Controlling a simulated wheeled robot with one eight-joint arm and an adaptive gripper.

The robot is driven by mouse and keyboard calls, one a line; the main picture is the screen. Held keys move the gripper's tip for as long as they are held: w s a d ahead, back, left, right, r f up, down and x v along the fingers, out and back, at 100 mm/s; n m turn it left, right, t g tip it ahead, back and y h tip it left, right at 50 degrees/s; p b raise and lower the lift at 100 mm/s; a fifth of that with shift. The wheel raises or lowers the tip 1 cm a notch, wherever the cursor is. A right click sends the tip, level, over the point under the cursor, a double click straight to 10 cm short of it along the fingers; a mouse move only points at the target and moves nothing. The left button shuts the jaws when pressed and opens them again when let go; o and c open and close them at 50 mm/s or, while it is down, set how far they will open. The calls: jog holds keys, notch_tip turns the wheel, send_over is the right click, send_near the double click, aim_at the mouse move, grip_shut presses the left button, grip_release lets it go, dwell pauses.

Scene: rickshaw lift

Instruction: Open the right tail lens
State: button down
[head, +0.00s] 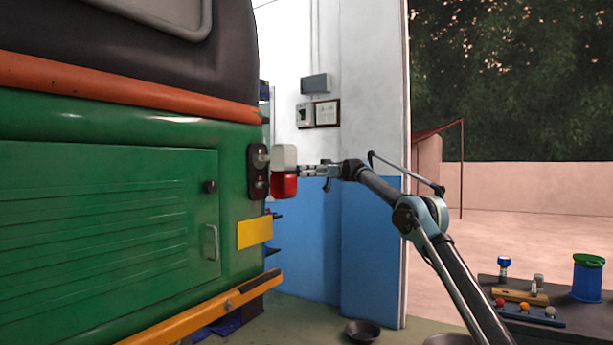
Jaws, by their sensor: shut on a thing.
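The right tail lens (285,172), white above and red below, stands out from its dark mounting plate (258,172) on the rickshaw's rear right corner. Its face is turned edgewise to the plate, like a swung-open cover, and bulb-like fittings show on the plate. My gripper (303,171) is at the lens's right edge, shut on it. The fingertips are small in view and the exact contact is partly hidden.
The green rickshaw body (100,220) fills the left, with a yellow plate (254,232) and an orange-yellow bumper (215,308) below the lamp. A bench (570,318) with a blue-green can (588,278) and small tools stands lower right. Dark bowl (362,331) on the floor.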

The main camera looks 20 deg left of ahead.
jog(key=shift+a+r, duration=0.1)
jog(key=shift+r, duration=0.05)
jog(key=c, duration=1.5)
grip_release()
jog(key=shift+s, duration=0.1)
